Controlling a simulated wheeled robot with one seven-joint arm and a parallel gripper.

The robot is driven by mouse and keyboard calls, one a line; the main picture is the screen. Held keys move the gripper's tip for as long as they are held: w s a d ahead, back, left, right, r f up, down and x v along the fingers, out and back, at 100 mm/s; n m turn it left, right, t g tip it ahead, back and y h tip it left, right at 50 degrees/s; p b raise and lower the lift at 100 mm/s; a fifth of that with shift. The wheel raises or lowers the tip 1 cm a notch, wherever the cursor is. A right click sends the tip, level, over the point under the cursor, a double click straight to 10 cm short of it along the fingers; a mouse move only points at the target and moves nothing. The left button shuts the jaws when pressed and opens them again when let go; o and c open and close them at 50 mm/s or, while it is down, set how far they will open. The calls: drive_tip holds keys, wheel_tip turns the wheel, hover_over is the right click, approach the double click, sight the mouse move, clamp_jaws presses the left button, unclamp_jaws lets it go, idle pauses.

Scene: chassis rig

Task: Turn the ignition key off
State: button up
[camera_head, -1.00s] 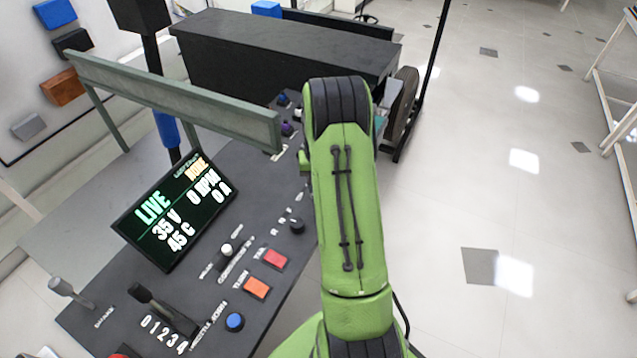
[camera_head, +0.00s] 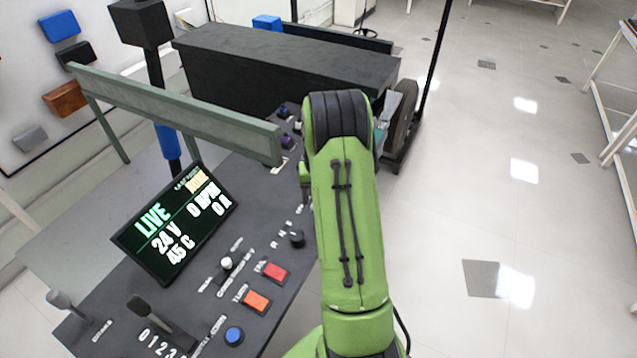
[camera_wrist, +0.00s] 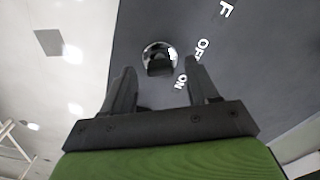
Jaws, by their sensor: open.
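The ignition switch (camera_wrist: 157,48) is a round chrome-ringed fitting with a dark key part in its middle, on the dark panel in the wrist view. The letters OFF and ON are printed to its right, with ON nearer my gripper. My gripper (camera_wrist: 160,66) is open, with one dark finger on each side of the switch's near part. Whether the fingers touch the key I cannot tell. In the camera_head view my green arm hides the gripper and the switch. The display (camera_head: 176,224) there reads LIVE, 24 V, 45 C, 0 RPM and 0 A.
The console carries a red button (camera_head: 275,272), an orange button (camera_head: 257,301), a blue knob (camera_head: 234,336), a black knob (camera_head: 296,239) and a lever (camera_head: 140,306). A green-grey rail (camera_head: 180,112) stands across its far side. Floor to the right is open.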

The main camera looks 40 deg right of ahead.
wheel_tip(320, 180, up, 15)
drive_tip(key=p, duration=0.2)
drive_tip(key=shift+p, duration=0.35)
